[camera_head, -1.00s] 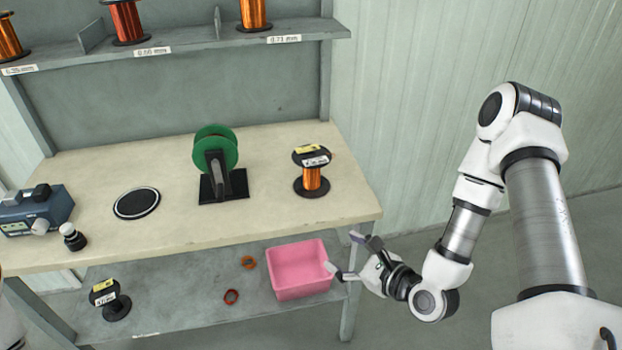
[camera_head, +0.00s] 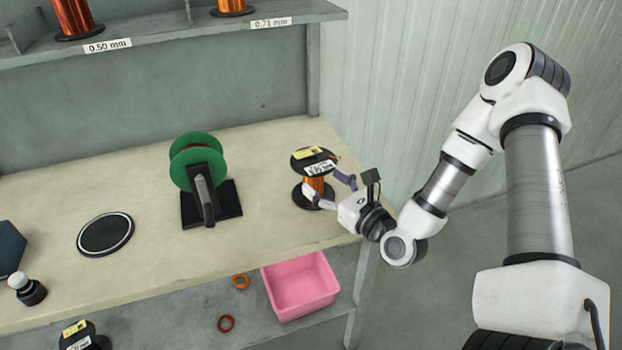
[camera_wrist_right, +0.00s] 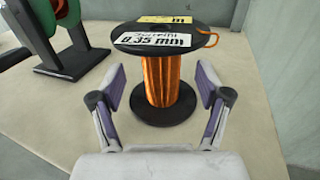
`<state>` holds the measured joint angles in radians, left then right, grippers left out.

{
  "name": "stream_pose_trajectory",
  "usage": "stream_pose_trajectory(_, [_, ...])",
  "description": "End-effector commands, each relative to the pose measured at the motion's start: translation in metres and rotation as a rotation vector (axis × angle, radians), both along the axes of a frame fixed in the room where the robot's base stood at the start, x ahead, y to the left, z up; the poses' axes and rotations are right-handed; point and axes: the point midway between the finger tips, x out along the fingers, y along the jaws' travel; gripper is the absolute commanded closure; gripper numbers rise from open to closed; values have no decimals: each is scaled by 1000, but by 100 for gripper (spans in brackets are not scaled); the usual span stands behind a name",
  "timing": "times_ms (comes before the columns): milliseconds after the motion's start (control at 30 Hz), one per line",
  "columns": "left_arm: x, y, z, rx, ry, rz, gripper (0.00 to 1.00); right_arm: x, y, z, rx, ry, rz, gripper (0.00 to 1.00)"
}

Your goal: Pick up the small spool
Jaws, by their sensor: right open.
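The small spool (camera_head: 314,187) stands upright on the workbench near its right end, with black flanges and copper wire. In the right wrist view the spool (camera_wrist_right: 163,82) carries a white label reading 0.35 mm and a yellow label on its top flange. My right gripper (camera_head: 329,190) is open at the spool, coming from its front right. In the right wrist view its two fingers (camera_wrist_right: 162,98) stand on either side of the wire core, with gaps between the pads and the wire. My left gripper is not in view.
A green spool on a black stand (camera_head: 194,163) is left of the small spool. A round black pad (camera_head: 106,235) lies further left. A pink bin (camera_head: 300,286) sits on the lower shelf (camera_head: 190,316). Wire spools stand on the upper shelf (camera_head: 160,42).

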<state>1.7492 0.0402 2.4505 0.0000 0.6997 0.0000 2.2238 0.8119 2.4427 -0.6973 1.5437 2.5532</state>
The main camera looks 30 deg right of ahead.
Motion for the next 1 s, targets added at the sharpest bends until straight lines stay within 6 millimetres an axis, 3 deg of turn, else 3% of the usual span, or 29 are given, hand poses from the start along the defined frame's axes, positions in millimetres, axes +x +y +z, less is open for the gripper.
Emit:
stream_pose_trajectory(200, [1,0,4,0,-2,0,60,36,3,3,-5,0,4,24])
stream_pose_trajectory(433, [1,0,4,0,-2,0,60,40,2,3,0,0,0,24])
stream_pose_trajectory(467, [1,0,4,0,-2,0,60,40,2,3,0,0,0,31])
stream_pose_trajectory(600, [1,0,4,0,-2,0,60,40,2,3,0,1,1,80])
stream_pose_trajectory(667, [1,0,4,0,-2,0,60,40,2,3,0,1,1,98])
stream_pose_trajectory(1000, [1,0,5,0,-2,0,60,40,2,4,0,0,1,98])
